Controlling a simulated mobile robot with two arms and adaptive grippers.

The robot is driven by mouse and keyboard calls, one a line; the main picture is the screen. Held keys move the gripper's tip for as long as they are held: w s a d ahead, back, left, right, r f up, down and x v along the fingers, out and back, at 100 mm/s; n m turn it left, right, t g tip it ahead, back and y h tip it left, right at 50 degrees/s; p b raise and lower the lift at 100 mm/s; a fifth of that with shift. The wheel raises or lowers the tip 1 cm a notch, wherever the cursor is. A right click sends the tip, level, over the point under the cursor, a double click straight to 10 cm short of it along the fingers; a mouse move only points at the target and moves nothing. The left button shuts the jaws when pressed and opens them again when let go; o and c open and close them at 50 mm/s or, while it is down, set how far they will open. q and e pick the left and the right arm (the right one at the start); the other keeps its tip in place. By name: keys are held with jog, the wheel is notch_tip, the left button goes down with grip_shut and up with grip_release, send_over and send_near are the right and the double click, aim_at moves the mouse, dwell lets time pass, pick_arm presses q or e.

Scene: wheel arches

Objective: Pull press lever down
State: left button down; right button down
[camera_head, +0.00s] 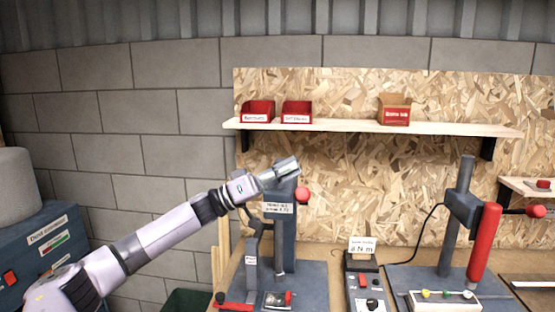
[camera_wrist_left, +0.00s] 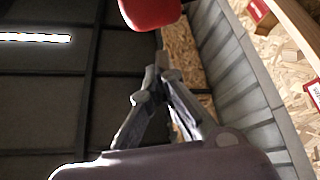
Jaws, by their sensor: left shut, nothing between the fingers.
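A dark grey press (camera_head: 285,240) stands on the bench at the centre, with a label on its head. A red ball knob (camera_head: 303,196) shows at the right of its head; the lever rod behind it is hardly visible. My left gripper (camera_head: 292,166) is shut and empty, above and slightly left of this knob, apart from it in the picture. In the left wrist view a red rounded knob (camera_wrist_left: 150,10) shows at the top edge, beyond my shut left fingers (camera_wrist_left: 160,72). Whether they touch cannot be told. My right gripper is in neither view.
A second grey press (camera_head: 463,205) with a red cylinder (camera_head: 485,243) and a red ball knob (camera_head: 536,211) stands at the right. A control box (camera_head: 365,290) lies between them. A shelf (camera_head: 350,127) with red bins (camera_head: 257,112) and a carton (camera_head: 394,109) runs above.

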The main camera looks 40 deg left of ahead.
pick_arm(q)
jog(key=shift+s+d+f+p, duration=0.2)
jog(key=shift+s+f, duration=0.05)
jog(key=shift+f, duration=0.3)
jog(key=shift+s+d+f+p, duration=0.15)
jog(key=shift+s+f, duration=0.05)
jog(key=shift+f, duration=0.35)
notch_tip(320, 180, down, 20)
jog(key=s+d+m+g+h+b, duration=0.1)
jog(key=m+g+h+b, duration=0.4)
jog(key=m+b, duration=1.1)
jog(key=s+g+b, duration=0.1)
jog(key=g+b, duration=0.1)
jog(key=g, duration=0.1)
jog(key=shift+s+d+r+m+g+b, duration=0.2)
jog(key=shift+d+r+m+g+b, duration=0.1)
jog(key=shift+m+g+b, duration=0.1)
jog(key=shift+f, duration=0.15)
